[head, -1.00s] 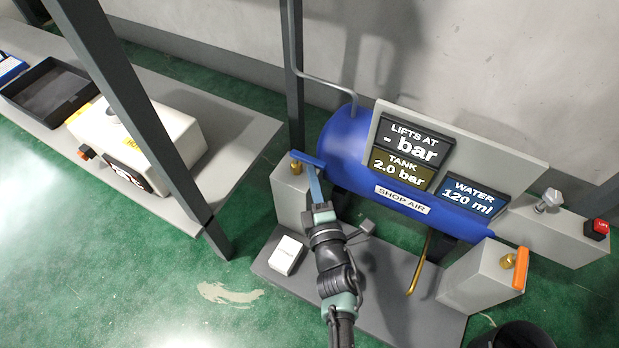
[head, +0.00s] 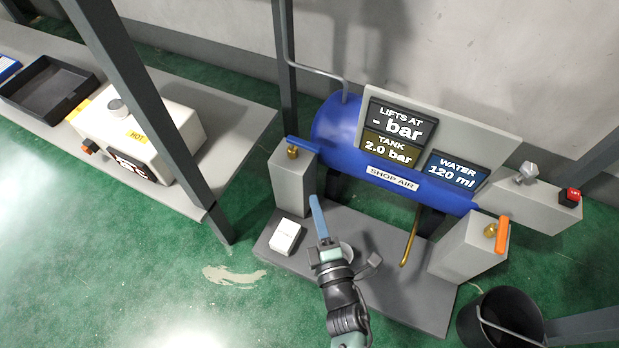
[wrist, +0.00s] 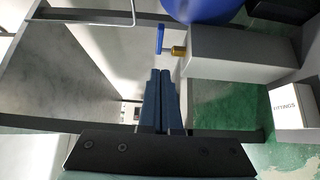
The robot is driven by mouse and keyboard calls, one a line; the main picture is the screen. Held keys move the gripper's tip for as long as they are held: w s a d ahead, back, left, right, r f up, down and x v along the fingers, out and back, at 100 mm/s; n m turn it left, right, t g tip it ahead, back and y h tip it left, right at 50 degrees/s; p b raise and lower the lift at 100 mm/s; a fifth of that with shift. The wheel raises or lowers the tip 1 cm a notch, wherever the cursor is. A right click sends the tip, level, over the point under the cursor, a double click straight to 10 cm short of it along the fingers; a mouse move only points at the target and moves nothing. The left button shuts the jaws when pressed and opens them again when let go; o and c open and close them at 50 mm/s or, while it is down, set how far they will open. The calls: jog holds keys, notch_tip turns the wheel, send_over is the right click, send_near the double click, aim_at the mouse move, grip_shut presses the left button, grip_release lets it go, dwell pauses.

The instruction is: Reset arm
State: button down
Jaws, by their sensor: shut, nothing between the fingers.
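My gripper (head: 319,218) is shut and empty, its blue fingers together, held in the air over the grey base plate (head: 375,265). In the wrist view my gripper (wrist: 159,98) shows its closed fingers below a blue lever handle (wrist: 160,39) on a brass valve. In the head view that blue lever handle (head: 302,145) is on the left grey block, up and left of my fingertips and apart from them. The blue tank (head: 345,140) marked SHOP AIR stands behind.
A white FITTINGS box (head: 285,236) sits on the plate left of my arm. An orange lever handle (head: 502,236) is on the right block. A black bucket (head: 490,320) stands at the lower right. A dark post (head: 150,120) and a bench with a HOT machine (head: 180,125) are left.

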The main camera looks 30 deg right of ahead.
jog(key=shift+s, duration=0.5)
